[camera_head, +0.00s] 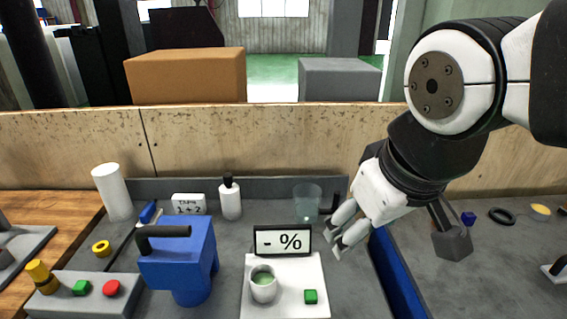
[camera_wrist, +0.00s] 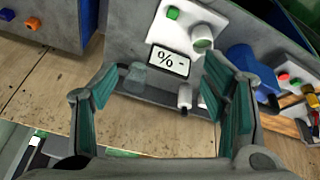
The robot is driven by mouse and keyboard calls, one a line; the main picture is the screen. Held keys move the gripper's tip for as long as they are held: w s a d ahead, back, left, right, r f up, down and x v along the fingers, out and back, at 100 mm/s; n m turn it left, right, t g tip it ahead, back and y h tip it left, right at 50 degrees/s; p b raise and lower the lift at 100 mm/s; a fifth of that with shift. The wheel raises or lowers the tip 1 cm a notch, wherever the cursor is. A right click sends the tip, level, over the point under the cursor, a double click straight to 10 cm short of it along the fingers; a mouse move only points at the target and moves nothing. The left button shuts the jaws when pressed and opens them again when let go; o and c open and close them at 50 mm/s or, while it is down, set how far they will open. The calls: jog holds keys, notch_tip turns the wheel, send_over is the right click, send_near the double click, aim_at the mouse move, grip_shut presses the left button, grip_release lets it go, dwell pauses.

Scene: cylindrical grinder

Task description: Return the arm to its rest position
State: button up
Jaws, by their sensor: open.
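My arm reaches in from the right in the head view. My gripper (camera_head: 336,250) hangs over the right part of the grey bench tray, to the right of the percent display (camera_head: 283,241). In the wrist view my gripper (camera_wrist: 165,115) has its two green-padded fingers spread wide with nothing between them. The white device (camera_head: 317,275) under the display carries a cup with green content (camera_head: 263,284) and a green button (camera_head: 310,296). A clear glass beaker (camera_head: 307,203) stands behind my gripper's fingertips, apart from them.
A blue machine with a black handle (camera_head: 180,259) stands left of the device. A wooden wall (camera_head: 250,140) runs behind the bench. A blue divider (camera_head: 398,275) lies right of my gripper.

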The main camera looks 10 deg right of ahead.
jog(key=shift+s+d+r+m+t+y, duration=0.15)
jog(key=shift+s+r+m+t, duration=0.1)
jog(key=shift+s+m, duration=0.3)
jog(key=shift+s+r+m+t+y, duration=0.15)
jog(key=shift+s+r+m, duration=0.1)
jog(key=shift+s+m, duration=0.3)
jog(key=shift+w, duration=0.1)
dwell(1.0)
